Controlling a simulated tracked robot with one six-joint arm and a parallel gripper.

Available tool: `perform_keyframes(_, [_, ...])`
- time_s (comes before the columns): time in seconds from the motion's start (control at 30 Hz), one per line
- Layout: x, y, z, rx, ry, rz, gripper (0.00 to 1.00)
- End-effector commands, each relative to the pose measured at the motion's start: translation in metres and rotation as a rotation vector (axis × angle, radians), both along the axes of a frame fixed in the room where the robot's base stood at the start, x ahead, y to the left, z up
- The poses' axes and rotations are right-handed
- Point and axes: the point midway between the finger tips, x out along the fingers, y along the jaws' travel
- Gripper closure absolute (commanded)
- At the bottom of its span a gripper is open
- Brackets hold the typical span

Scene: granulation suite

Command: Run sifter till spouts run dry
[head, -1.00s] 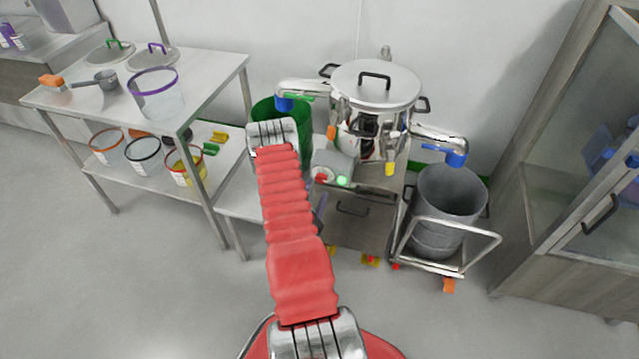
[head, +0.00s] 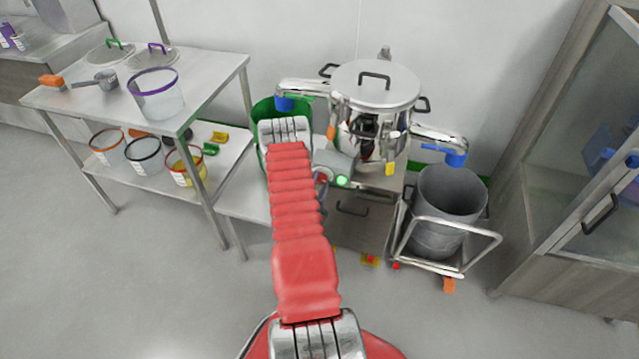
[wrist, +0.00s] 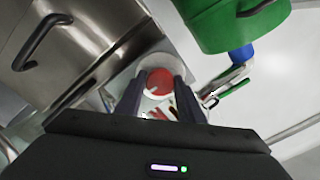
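The steel sifter (head: 376,90) stands on its cabinet by the wall, its lid on. Its left spout (head: 303,87) ends in a blue outlet over the green bin (head: 262,112). Its right spout (head: 436,138) ends in a blue outlet above the grey bin (head: 450,200). Any flow is too small to tell. The control box (head: 333,163) has a lit green button (head: 342,181) and a red button, partly hidden by my arm. In the wrist view my gripper (wrist: 163,88) is open and empty, its fingertips apart, with the red button (wrist: 160,83) showing between them; contact cannot be told.
A steel table (head: 215,70) with lids, a scoop and clear tubs stands left. The grey bin sits on a steel-framed trolley (head: 480,252). A glass-fronted cabinet (head: 560,190) stands right. The front floor is clear.

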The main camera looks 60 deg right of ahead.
Motion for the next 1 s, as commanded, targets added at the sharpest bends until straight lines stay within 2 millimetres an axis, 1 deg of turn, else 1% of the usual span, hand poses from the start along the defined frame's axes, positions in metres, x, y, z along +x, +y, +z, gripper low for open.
perform_keyframes(0.03, [0.0000, 0.0001, 0.0000, 0.000, 0.000, 0.000, 0.69])
perform_keyframes(0.07, [-0.0001, 0.0001, -0.0001, 0.000, 0.000, 0.000, 0.71])
perform_keyframes(0.3, [-0.0004, 0.0001, -0.0004, 0.001, 0.000, -0.001, 0.88])
perform_keyframes(0.67, [-0.0008, 0.0002, -0.0008, -0.005, 0.038, -0.001, 0.88])
perform_keyframes(0.87, [-0.0012, 0.0000, -0.0011, -0.017, 0.124, -0.002, 0.88])
perform_keyframes(1.0, [-0.0014, 0.0001, -0.0012, -0.032, 0.219, -0.002, 0.88])
